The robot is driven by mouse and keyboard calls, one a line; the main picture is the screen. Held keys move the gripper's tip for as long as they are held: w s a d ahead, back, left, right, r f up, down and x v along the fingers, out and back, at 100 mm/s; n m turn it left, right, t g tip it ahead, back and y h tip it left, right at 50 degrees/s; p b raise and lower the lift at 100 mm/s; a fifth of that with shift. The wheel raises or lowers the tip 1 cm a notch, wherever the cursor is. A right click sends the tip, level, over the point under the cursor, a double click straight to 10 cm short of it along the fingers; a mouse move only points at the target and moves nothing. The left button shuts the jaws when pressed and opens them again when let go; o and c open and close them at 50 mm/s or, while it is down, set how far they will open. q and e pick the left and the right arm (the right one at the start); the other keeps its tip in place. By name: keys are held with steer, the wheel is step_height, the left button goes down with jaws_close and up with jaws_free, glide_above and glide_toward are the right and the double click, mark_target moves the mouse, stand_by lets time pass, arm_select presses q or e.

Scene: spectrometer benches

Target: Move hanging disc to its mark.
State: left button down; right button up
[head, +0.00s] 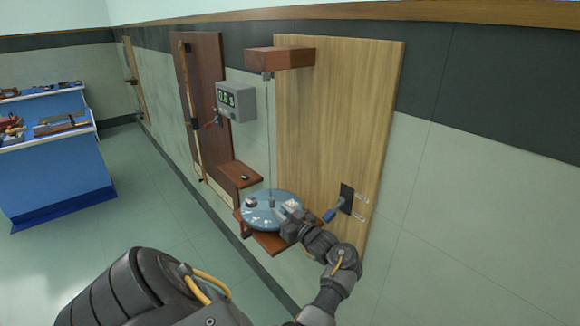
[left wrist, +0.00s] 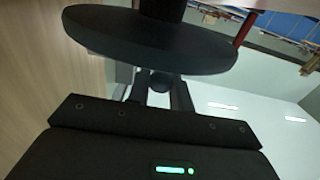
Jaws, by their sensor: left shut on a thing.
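A blue-grey disc (head: 262,217) with pale markings hangs level on a thin wire (head: 268,130) from a reddish wooden bracket (head: 280,58). My left gripper (head: 290,212) is at the disc's near right edge. In the left wrist view the disc (left wrist: 150,42) looks dark, and my left gripper (left wrist: 160,88) is shut on a small round knob (left wrist: 160,80) at its rim. Small pieces sit on the disc, partly hidden by the gripper. I cannot tell which marking is the target mark. My right gripper is not in view.
A wooden shelf (head: 271,244) is below the disc. A tall wooden board (head: 335,130) stands behind, with a blue-handled lever (head: 330,215) to the right. A grey display box (head: 236,101) and dark board are left. A blue bench (head: 55,165) stands far left.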

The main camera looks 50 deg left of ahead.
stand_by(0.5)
arm_select(q)
steer(key=c, duration=1.3)
jaws_free()
